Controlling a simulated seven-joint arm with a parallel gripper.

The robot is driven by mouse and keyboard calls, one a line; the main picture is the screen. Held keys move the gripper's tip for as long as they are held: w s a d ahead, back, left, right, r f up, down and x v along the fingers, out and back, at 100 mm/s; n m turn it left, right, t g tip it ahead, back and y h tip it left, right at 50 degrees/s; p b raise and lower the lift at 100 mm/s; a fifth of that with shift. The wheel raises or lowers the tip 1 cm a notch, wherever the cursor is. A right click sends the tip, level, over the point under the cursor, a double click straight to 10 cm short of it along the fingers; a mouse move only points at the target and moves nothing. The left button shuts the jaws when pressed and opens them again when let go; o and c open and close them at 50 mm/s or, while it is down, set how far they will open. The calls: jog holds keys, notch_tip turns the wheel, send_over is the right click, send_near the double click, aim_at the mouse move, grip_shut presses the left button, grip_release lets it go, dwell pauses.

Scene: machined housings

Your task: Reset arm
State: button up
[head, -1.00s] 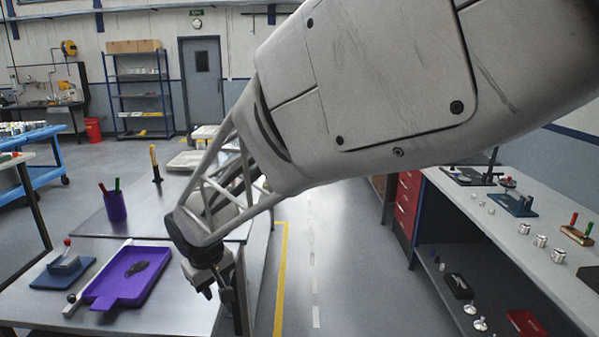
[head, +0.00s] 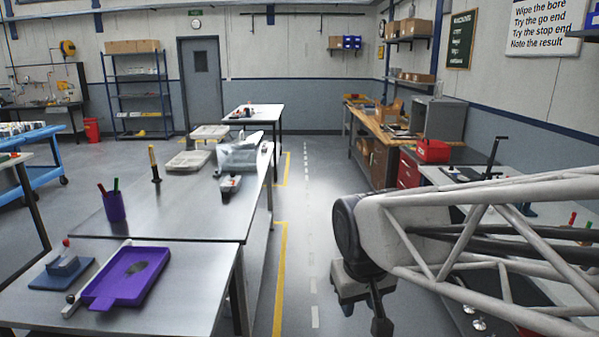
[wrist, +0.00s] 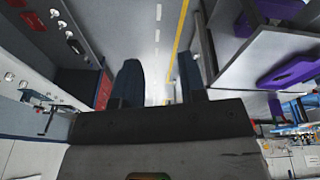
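My arm reaches in from the right of the head view, and my gripper (head: 363,312) hangs low over the aisle floor, right of the left-hand tables. In the wrist view my gripper (wrist: 160,82) shows its two dark fingers well apart, with only floor visible between them. It holds nothing that I can see. The fingertips are small and dark in the head view.
On the near left table (head: 200,285) are a purple tray (head: 160,262) with a dark patch and a blue-based fixture (head: 60,272). A purple pen cup (head: 115,207) stands behind. The right bench (head: 440,175) is partly hidden by my arm. The aisle (head: 300,235) is clear.

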jog(key=s+d+m, duration=0.3)
jog(key=s+d, duration=0.5)
jog(key=s, duration=0.2)
jog(key=shift+s+f, duration=0.3)
jog(key=shift+f, duration=0.05)
